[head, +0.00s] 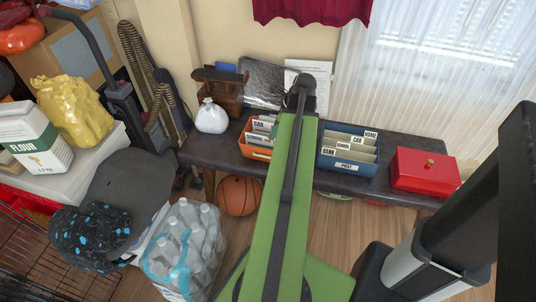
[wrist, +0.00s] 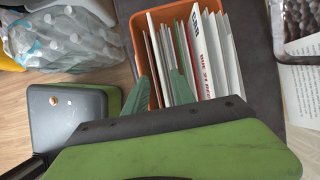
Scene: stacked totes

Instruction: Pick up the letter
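A white paper with red print reading "DUE 21 DEC" (wrist: 208,60) stands among tabbed dividers in the orange file box (wrist: 139,38). A printed white sheet also lies at the right of the wrist view (wrist: 302,90), so I cannot tell for sure which is the letter. In the head view the orange box (head: 257,153) stands on the dark bench, partly behind my arm. My gripper (wrist: 163,78) has two green fingers spread apart over the left part of the box, left of the red-printed paper.
A blue file box (head: 346,167) marked "POST" and a red box (head: 425,169) stand on the bench, right of my arm. A white bag (head: 211,117) sits left of the orange box. A basketball (head: 239,196) and bagged bottles (head: 190,245) are on the floor.

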